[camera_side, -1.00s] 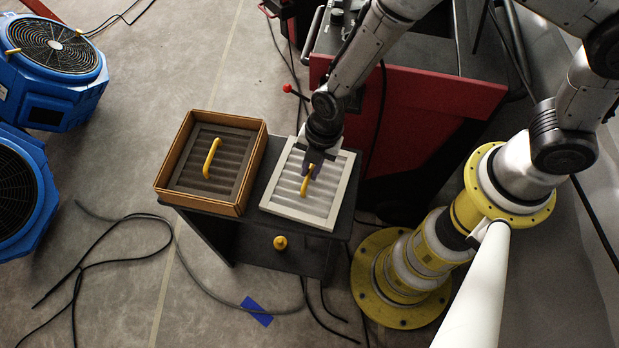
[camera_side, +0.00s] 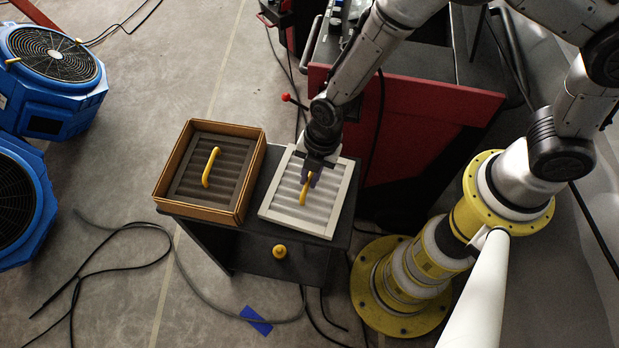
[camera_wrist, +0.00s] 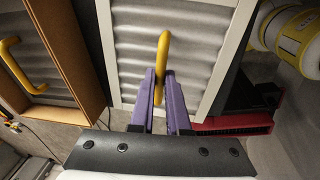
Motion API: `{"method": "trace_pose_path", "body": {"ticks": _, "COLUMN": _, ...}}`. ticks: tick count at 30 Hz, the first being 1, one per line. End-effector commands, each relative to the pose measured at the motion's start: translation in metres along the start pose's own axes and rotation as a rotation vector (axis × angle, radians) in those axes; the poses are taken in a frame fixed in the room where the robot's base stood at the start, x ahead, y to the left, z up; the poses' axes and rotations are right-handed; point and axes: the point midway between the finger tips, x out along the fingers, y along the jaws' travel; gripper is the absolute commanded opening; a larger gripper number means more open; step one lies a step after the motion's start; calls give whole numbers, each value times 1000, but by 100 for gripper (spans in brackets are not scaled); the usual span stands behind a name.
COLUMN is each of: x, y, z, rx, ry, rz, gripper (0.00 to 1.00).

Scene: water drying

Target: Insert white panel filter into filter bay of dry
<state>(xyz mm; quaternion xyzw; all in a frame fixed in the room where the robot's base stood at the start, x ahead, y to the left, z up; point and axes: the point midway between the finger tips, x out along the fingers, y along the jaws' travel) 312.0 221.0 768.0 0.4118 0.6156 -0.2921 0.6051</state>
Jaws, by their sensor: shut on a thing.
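The white panel filter (camera_side: 285,212), a white square frame with grey pleats and a yellow handle (camera_side: 304,190), is at the right of the small dark table. My gripper (camera_side: 312,172) is above it, its purple fingers shut on the handle. In the wrist view the fingers (camera_wrist: 161,88) stand either side of the yellow handle (camera_wrist: 161,52). I cannot tell whether the panel touches the tabletop. The dryer's filter bay cannot be made out; the red machine (camera_side: 420,120) stands behind my arm.
A brown box (camera_side: 200,208) holding a dark pleated filter with a yellow handle (camera_side: 210,167) stands left of the white panel. The dark table (camera_side: 250,252) has a yellow knob (camera_side: 279,251). Blue fans (camera_side: 50,85) stand at far left. Black cables lie on the floor.

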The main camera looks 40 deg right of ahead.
Motion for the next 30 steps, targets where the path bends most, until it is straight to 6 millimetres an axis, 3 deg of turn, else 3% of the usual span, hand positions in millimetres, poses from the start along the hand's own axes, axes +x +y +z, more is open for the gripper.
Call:
{"method": "trace_pose_path", "body": {"ticks": 7, "x": -32, "y": 4, "z": -3, "rx": 0, "ry": 0, "rz": 7, "gripper": 0}}
{"method": "trace_pose_path", "body": {"ticks": 17, "x": -99, "y": -42, "z": -4, "rx": 1, "ry": 0, "rz": 7, "gripper": 0}}
{"method": "trace_pose_path", "body": {"ticks": 24, "x": -124, "y": -86, "z": -2, "rx": 0, "ry": 0, "rz": 6, "gripper": 0}}
{"method": "trace_pose_path", "body": {"ticks": 30, "x": -138, "y": -109, "z": 0, "rx": 0, "ry": -1, "rz": 5, "gripper": 0}}
